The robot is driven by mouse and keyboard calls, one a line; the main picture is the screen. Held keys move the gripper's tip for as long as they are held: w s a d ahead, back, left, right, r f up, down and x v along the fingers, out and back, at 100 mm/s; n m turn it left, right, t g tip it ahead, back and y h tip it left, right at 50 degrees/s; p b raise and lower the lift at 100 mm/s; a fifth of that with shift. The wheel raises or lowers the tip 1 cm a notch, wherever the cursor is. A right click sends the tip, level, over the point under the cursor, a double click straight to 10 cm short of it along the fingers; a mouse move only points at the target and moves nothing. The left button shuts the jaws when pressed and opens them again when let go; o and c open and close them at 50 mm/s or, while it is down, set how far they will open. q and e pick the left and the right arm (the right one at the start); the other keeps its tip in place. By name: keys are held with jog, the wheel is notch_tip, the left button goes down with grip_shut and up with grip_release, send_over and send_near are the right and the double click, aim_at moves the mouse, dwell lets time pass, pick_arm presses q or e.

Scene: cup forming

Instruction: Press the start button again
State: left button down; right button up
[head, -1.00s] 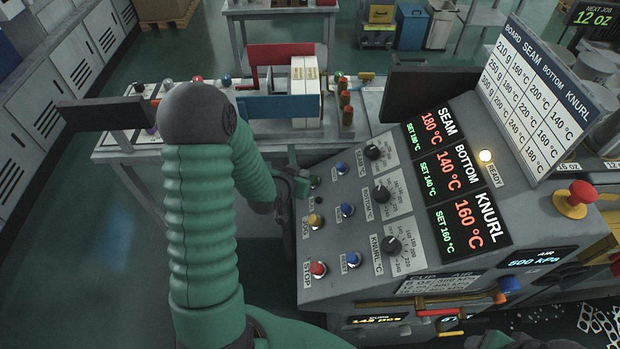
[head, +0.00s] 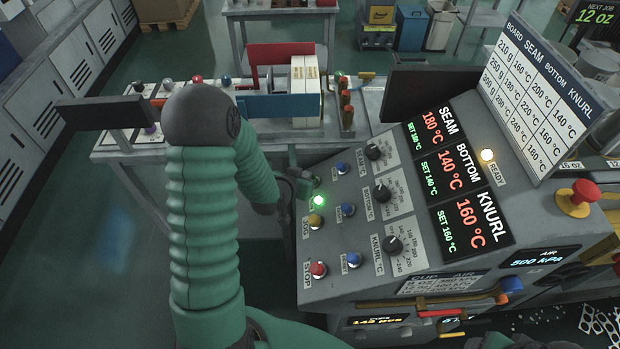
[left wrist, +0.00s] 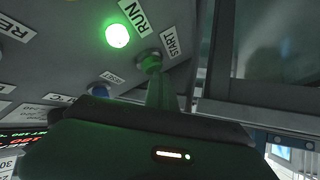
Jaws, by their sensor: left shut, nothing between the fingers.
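The green START button (left wrist: 150,62) shows in the left wrist view beside its START label. My left gripper (left wrist: 158,78) is shut and empty, its tips right at the button; whether they press it in I cannot tell. In the head view my left gripper (head: 304,184) is at the upper left edge of the sloped control panel (head: 330,285), partly hidden by my arm. The RUN lamp (left wrist: 118,36) glows bright green and also shows in the head view (head: 318,200).
The yellow JOG button (head: 315,221), red STOP button (head: 318,269) and several blue buttons sit close by on the panel. Three dials (head: 382,193) stand to their right. A red emergency knob (head: 583,192) is at far right.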

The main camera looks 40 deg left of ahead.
pick_arm(q)
jog(key=shift+s+a+r+p, duration=0.2)
jog(key=shift+r+p, duration=0.2)
jog(key=shift+s+a+r+p, duration=0.15)
jog(key=shift+a+r+p, duration=0.05)
jog(key=shift+r+p, duration=0.2)
jog(key=shift+a+r+p, duration=0.1)
jog(key=shift+r+p, duration=0.2)
jog(key=shift+r, duration=0.05)
jog(key=r+p, duration=0.1)
jog(key=s+a+r+p, duration=0.2)
jog(key=shift+r, duration=0.15)
jog(key=shift+w, duration=0.1)
dwell(0.5)
